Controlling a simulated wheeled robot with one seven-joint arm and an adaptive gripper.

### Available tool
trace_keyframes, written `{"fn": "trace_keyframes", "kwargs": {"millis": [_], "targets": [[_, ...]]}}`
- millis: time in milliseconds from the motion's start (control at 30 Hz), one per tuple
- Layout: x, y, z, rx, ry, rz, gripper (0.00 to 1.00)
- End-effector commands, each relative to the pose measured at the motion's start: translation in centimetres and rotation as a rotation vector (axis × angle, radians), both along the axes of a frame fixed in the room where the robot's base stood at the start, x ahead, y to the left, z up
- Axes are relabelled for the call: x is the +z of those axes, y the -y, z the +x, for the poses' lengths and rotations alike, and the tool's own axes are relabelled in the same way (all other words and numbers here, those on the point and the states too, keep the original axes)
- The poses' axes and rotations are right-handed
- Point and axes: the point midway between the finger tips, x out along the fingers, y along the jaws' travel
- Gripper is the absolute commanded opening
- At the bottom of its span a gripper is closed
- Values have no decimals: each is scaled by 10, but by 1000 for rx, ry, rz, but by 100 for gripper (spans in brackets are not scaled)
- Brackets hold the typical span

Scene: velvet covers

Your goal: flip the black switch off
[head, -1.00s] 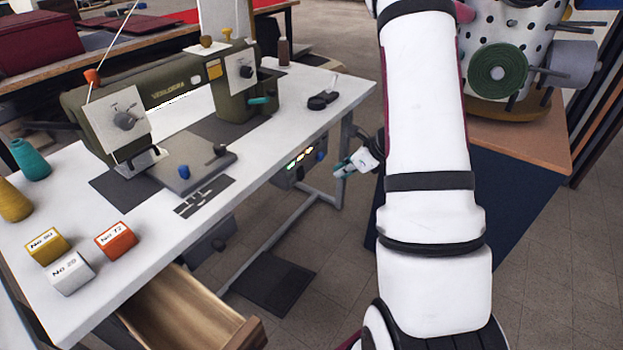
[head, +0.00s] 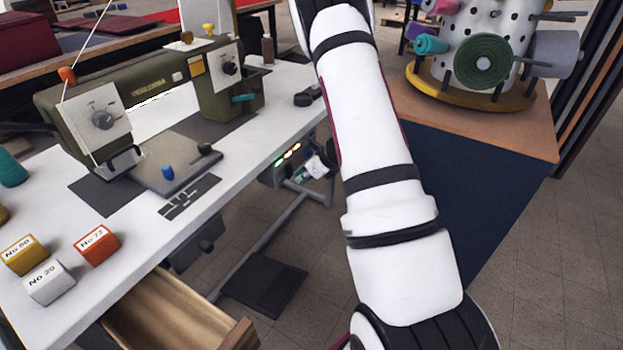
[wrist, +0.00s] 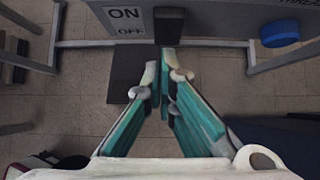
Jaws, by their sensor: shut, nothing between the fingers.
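The black switch (wrist: 169,26) is in the wrist view at the top middle, a dark block beside a plate marked ON above OFF (wrist: 126,20). My gripper (wrist: 163,66) is shut and empty, its teal fingers pointing up the picture with the tips just below the switch. I cannot tell whether the tips touch it, nor which way the switch is set. In the head view the control box (head: 280,170) with lit lamps hangs under the sewing table's edge. My gripper (head: 317,167) is at its right end there, mostly hidden by my arm; the switch cannot be made out.
A blue knob (wrist: 280,33) sits right of the switch in the wrist view. The white sewing table (head: 130,235) carries a green machine (head: 165,95) and has an open drawer (head: 170,310). A dark blue cabinet (head: 455,195) stands right of my arm. A dark pedal (head: 264,285) lies on the floor.

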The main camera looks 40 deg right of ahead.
Motion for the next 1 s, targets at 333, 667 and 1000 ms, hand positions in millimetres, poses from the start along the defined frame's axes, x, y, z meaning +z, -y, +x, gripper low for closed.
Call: {"fn": "trace_keyframes", "kwargs": {"millis": [333,667,1000], "targets": [[-1,-3,7,-1,-1,0,0],[-5,-2,9,-4,29,13,0],[-5,-5,13,1,90,35,0]]}}
